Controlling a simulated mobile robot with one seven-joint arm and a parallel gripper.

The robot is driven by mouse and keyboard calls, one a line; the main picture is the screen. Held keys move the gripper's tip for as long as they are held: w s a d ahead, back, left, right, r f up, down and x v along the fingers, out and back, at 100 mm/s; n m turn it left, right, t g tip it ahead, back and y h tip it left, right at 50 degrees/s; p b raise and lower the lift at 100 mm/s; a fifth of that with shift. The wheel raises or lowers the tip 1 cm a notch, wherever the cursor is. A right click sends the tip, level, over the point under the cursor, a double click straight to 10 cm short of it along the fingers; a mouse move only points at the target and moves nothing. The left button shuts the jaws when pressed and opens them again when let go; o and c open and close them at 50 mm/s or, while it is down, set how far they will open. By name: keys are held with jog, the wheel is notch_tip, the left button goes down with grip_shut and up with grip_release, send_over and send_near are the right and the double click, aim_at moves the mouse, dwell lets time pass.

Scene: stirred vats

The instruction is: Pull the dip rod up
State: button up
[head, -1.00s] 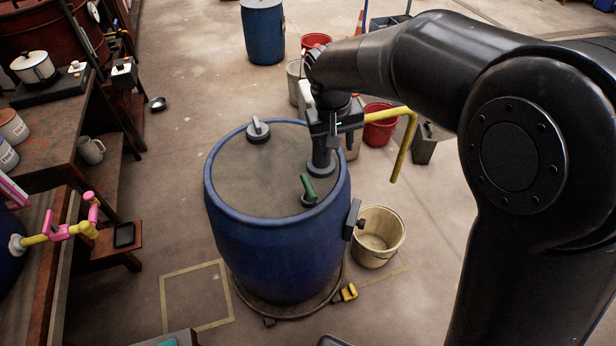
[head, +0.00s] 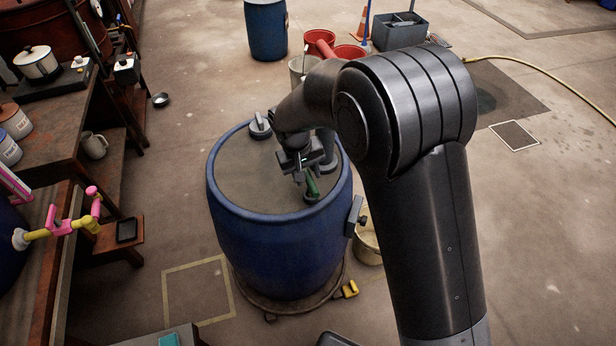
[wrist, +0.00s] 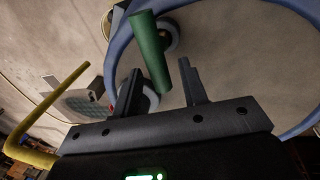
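The blue vat (head: 275,245) stands upright in the middle of the head view, with a greyish lid (head: 245,175). A green handle (head: 312,186) stands up from a small fitting near the lid's front right edge. I take it for the dip rod's grip; any rod below is hidden. My gripper (head: 304,172) is over the lid, right beside the green handle. In the wrist view my gripper (wrist: 160,85) has its two fingers apart, and the green handle (wrist: 150,42) lies just ahead of and partly across the gap. I cannot tell whether they touch.
A dark post (head: 327,150) rises from the lid behind my gripper; a yellow bent pipe (wrist: 45,105) shows in the wrist view. A grey-knobbed cap (head: 260,124) is at the lid's back. A bucket (head: 367,240) stands right of the vat. A workbench is at left.

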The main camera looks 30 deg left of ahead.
jog(key=shift+w+d+f, duration=0.15)
jog(key=shift+f, duration=0.7)
jog(key=shift+c, duration=0.2)
grip_shut()
